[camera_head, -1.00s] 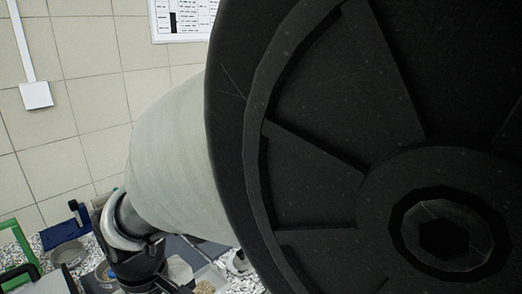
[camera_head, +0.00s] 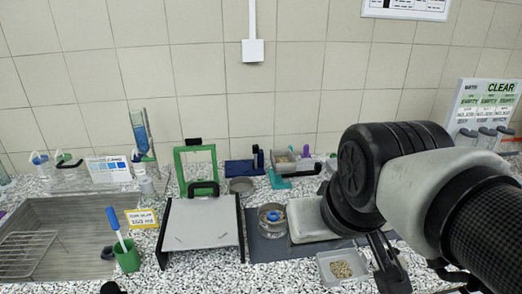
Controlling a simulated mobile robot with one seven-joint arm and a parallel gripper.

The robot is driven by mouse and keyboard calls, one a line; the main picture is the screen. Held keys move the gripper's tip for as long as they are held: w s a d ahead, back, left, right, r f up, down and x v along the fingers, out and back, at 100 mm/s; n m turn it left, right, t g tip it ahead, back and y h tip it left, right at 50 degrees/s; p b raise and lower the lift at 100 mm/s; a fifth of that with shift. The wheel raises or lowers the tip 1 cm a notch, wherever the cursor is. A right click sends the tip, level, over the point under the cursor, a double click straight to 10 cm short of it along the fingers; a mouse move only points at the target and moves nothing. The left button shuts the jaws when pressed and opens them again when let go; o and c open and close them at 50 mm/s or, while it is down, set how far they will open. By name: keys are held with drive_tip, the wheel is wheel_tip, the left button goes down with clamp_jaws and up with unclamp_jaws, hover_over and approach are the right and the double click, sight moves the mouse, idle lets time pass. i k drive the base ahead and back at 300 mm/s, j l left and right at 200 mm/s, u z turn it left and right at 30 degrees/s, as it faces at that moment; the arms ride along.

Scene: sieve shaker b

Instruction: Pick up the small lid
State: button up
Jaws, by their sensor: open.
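No piece can be told for sure as the small lid. A small round metal piece with a blue and yellow top (camera_head: 272,214) stands on a dark mat in the middle of the counter; it may carry the lid. A round grey dish (camera_head: 241,186) sits behind it to the left. My gripper (camera_head: 392,272) is at the lower right, partly hidden by my own arm. It is open, over the counter's front, to the right of the small round piece and apart from it. Nothing shows between its fingers.
A clear tray of grains (camera_head: 342,267) stands close left of my gripper. A grey plate (camera_head: 310,220) lies behind it. A grey board with a green frame (camera_head: 195,157) is left of centre. A sink (camera_head: 62,232) and green cup (camera_head: 126,256) are at the left.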

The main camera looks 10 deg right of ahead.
sight(396, 250)
drive_tip(key=l, duration=0.8)
drive_tip(key=k+l, duration=0.1)
drive_tip(key=l, duration=0.7)
